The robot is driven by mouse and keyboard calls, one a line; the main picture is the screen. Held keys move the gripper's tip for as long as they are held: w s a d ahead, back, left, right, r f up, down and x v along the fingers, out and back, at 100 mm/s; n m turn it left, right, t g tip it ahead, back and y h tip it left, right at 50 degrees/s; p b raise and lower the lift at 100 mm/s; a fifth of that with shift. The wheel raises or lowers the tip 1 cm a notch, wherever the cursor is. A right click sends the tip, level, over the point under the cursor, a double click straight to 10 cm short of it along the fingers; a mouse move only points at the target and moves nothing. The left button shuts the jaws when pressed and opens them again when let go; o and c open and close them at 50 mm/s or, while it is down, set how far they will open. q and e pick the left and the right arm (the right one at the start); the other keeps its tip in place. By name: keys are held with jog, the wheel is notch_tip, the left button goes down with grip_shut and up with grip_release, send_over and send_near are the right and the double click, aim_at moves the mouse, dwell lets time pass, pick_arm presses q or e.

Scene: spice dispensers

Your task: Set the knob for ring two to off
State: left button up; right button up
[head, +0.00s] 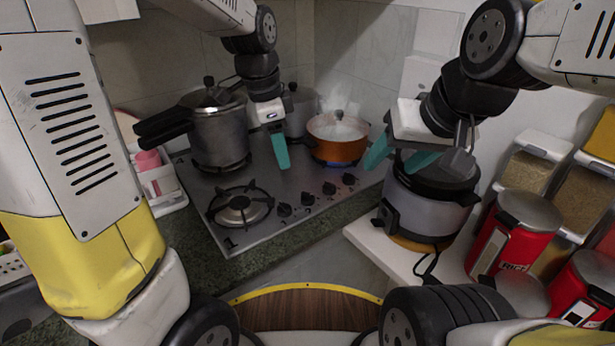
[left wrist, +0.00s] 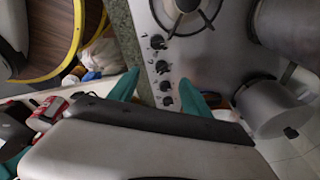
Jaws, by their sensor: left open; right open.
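A row of several dark knobs runs along the right front of the steel gas stove (head: 262,228). My left gripper (head: 280,150) is open above the stove, behind the knob row. In the left wrist view its teal fingers (left wrist: 158,92) appear on either side of the lower knobs (left wrist: 166,87), apart from them. My right gripper (head: 400,160) is open and empty above the cooker.
An orange steaming pot (head: 337,148) stands at the back right of the stove. A pressure cooker (head: 217,135) stands at the back left. An unoccupied burner (head: 240,207) is in front. A rice cooker (head: 425,210) and red canisters (head: 508,240) are at the right.

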aim_at(308, 193)
pick_arm(q)
jog(key=w+d+f+m, duration=0.1)
jog(key=d+f+m, duration=0.1)
jog(key=w+d+f+m+g+y, duration=0.1)
jog(key=w+d+f+m, duration=0.1)
jog(key=f, duration=0.1)
jog(key=w+d+f+m, duration=0.2)
jog(key=f+m, duration=0.1)
jog(key=shift+g+y, duration=0.3)
notch_tip(308, 193, down, 8)
grip_shut()
